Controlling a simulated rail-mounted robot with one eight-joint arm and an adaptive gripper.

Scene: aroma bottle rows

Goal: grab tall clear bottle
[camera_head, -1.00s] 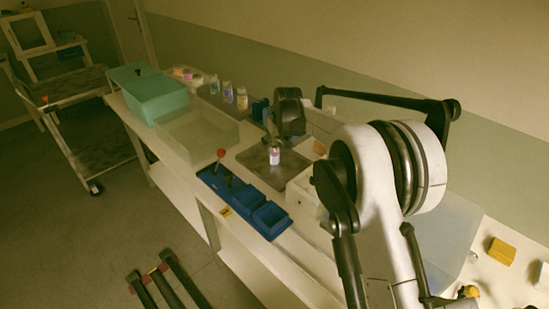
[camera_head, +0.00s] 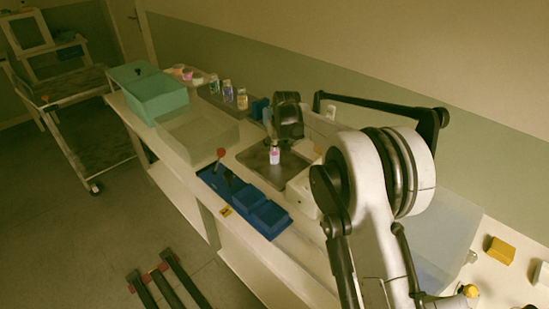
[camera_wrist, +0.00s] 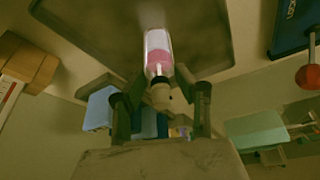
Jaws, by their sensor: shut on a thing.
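A clear bottle (camera_head: 275,157) with a pink label is upright over the square metal plate in the head view. In the wrist view the bottle (camera_wrist: 157,48) shows its clear body, pink band and dark neck end between my fingers. My gripper (camera_wrist: 160,98) is shut on it near the cap end, one finger on each side. In the head view my gripper (camera_head: 273,139) comes down on the bottle from above. I cannot tell whether the bottle's base touches the plate.
The metal plate (camera_head: 259,166) lies under the bottle. Blue trays (camera_head: 243,203) with a red-knobbed stick (camera_head: 221,154) stand in front. Several small bottles (camera_head: 228,92) stand in a row behind, near a green bin (camera_head: 160,103). A yellow block (camera_head: 500,250) lies at right.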

